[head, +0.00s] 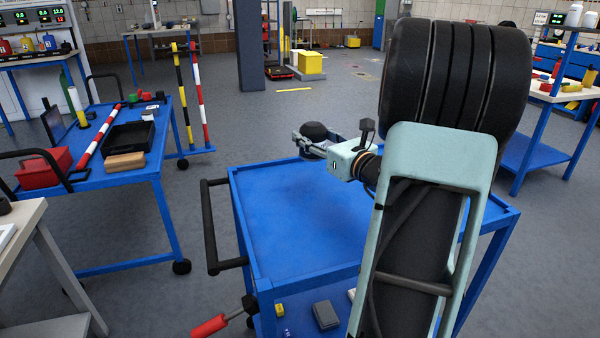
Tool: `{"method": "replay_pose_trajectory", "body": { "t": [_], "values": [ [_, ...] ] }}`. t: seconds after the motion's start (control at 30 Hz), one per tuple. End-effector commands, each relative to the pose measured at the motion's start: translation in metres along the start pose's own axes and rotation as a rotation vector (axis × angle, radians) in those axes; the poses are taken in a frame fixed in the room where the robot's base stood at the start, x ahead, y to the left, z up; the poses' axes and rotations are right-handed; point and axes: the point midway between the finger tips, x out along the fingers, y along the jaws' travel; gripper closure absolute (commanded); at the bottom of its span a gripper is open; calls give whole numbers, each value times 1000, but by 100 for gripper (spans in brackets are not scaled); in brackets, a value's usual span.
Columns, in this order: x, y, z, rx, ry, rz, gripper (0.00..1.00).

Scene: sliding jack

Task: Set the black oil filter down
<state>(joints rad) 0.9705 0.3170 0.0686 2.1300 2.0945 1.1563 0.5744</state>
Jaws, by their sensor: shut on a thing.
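The black oil filter (315,131) is a small, dark, rounded thing at the middle of the head view. My gripper (311,145) is shut on it and holds it above the far left part of the blue cart top (290,235). The fingers and the gripper body hide part of the filter's lower side. The gap between the filter and the cart top is hard to judge from this view. The cart top shows no other things on its visible part.
The cart has a black handle (210,228) on its left and a red-handled tool (210,326) at its near left corner. A second blue cart (95,182) stands left, holding a black tray (128,136) and a red box (45,170). My arm hides the blue cart's right part.

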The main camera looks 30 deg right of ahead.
Motion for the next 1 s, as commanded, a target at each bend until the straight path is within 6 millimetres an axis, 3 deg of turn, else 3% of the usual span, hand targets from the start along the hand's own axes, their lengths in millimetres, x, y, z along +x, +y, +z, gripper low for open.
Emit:
{"method": "replay_pose_trajectory", "body": {
  "t": [0.03, 0.1, 0.37, 0.5, 0.6, 1.0],
  "values": [
    [6, 5, -16, 3, 1, 1, 88],
    [12, 11, -25, 2, 0, 1, 88],
    [24, 22, -42, 1, -1, 0, 88],
    [35, 32, -64, 2, 1, 1, 88],
    [33, 30, -80, 3, 0, -1, 88],
    [33, 30, -86, 0, -2, -1, 88]
  ]
}}
